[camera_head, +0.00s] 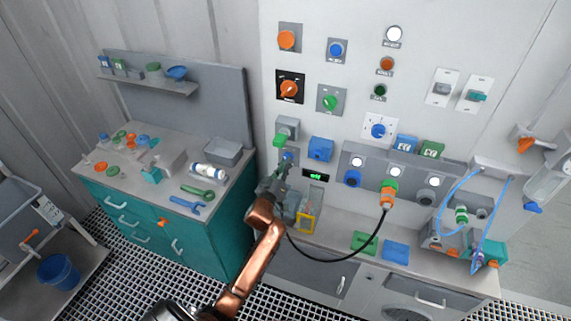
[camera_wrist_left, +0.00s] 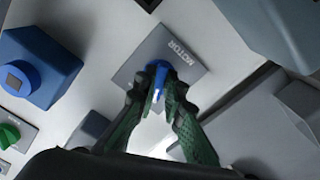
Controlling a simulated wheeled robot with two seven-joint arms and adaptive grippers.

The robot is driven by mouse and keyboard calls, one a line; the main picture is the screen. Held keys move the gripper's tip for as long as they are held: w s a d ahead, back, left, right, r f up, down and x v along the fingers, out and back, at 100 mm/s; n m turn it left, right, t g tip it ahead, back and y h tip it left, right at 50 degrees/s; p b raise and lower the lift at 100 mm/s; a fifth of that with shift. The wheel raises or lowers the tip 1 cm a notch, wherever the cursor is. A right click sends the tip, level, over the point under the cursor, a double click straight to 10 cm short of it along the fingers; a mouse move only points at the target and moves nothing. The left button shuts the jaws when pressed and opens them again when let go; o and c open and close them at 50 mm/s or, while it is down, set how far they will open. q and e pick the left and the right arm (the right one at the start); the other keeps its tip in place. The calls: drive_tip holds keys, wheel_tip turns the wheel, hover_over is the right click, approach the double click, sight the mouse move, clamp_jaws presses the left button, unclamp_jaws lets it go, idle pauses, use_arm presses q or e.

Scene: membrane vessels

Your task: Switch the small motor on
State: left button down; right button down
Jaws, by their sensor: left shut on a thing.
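The motor switch is a blue knob (camera_wrist_left: 156,70) on a grey plate marked MOTOR (camera_wrist_left: 172,57) in the left wrist view. In the head view the blue knob (camera_head: 288,156) shows on the wall panel, just above my left gripper (camera_head: 283,168). In the left wrist view the green fingers of my left gripper (camera_wrist_left: 158,92) are shut on the knob, one on each side. A small display (camera_head: 315,175) right of the gripper shows green text that seems to read "off". The small motor itself I cannot pick out with certainty. My right gripper is out of view.
A blue box (camera_head: 321,149) is right of the knob, and a green-handled switch (camera_head: 284,137) is above it. A yellow-framed item (camera_head: 306,221) stands on the counter below. A black cable hangs from an orange plug (camera_head: 387,198). A teal cabinet (camera_head: 190,235) stands at left.

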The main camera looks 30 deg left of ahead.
use_arm(q)
drive_tip(key=shift+s+a+m+p, duration=0.15)
drive_tip(key=shift+m+p, duration=0.65)
drive_tip(key=shift+m, duration=2.05)
drive_tip(key=shift+w+a+m+p, duration=0.1)
drive_tip(key=shift+m+p, duration=0.65)
drive_tip(key=shift+m, duration=2.1)
drive_tip(key=c, duration=1.4)
unclamp_jaws()
drive_tip(key=shift+s, duration=0.15)
